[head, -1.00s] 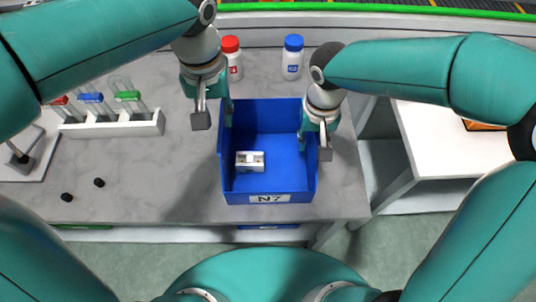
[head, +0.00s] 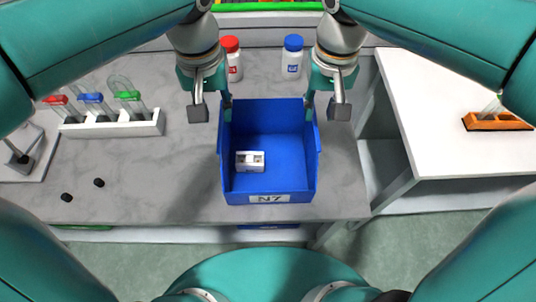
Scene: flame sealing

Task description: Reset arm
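My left gripper (head: 212,108) hangs above the grey bench at the back left corner of the blue bin. Its fingers are spread apart and hold nothing. My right gripper (head: 324,106) hangs at the back right corner of the bin, also with its fingers apart and empty. The blue bin (head: 268,183) labelled N7 stands on the bench near its front edge. A small white block (head: 250,161) with holes lies inside it on the left.
A white rack (head: 112,128) holds tubes with red, blue and green caps at the left. A red-capped bottle (head: 233,62) and a blue-capped bottle (head: 292,62) stand at the back. Two small black stoppers lie front left. An orange rack (head: 497,122) sits on the white right table.

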